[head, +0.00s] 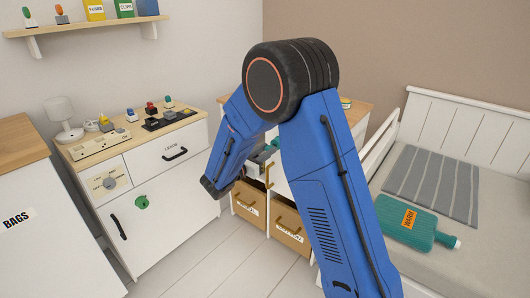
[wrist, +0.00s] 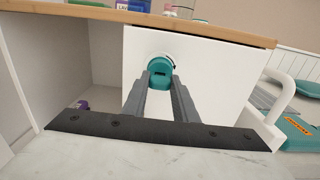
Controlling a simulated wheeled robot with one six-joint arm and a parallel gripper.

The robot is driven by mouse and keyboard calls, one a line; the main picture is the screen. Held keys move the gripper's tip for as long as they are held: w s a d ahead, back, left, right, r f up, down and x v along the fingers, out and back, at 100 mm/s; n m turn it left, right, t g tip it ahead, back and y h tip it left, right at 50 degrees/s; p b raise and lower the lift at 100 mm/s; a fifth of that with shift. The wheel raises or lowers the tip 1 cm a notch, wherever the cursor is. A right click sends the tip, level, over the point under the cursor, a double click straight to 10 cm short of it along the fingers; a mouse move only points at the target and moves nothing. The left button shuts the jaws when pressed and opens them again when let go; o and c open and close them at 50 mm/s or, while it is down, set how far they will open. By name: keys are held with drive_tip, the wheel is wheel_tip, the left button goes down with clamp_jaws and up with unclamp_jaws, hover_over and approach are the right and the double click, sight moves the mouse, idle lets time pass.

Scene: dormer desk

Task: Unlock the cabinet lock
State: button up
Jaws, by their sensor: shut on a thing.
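The cabinet lock shows in the wrist view as a teal knob (wrist: 160,68) on a round plate, set in a white door (wrist: 215,75) under a wooden top. My gripper (wrist: 161,82) is at the knob, its two grey fingers closed on the knob's lower part. The fingers hide part of the knob. In the head view my gripper (head: 264,156) is small beside the middle cabinet, and my blue arm hides much of that cabinet's front. The knob's turn angle is hard to tell.
An open compartment (wrist: 95,60) lies left of the white door. Label-fronted drawers (head: 290,224) are below. A left cabinet has a green lock (head: 142,202). A bed with a teal bottle (head: 420,226) stands right.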

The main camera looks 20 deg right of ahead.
drive_tip(key=shift+w+d, duration=0.45)
drive_tip(key=shift+d, duration=0.15)
drive_tip(key=o, duration=1.1)
drive_tip(key=v, duration=1.7)
drive_tip(key=shift+s+a, duration=0.15)
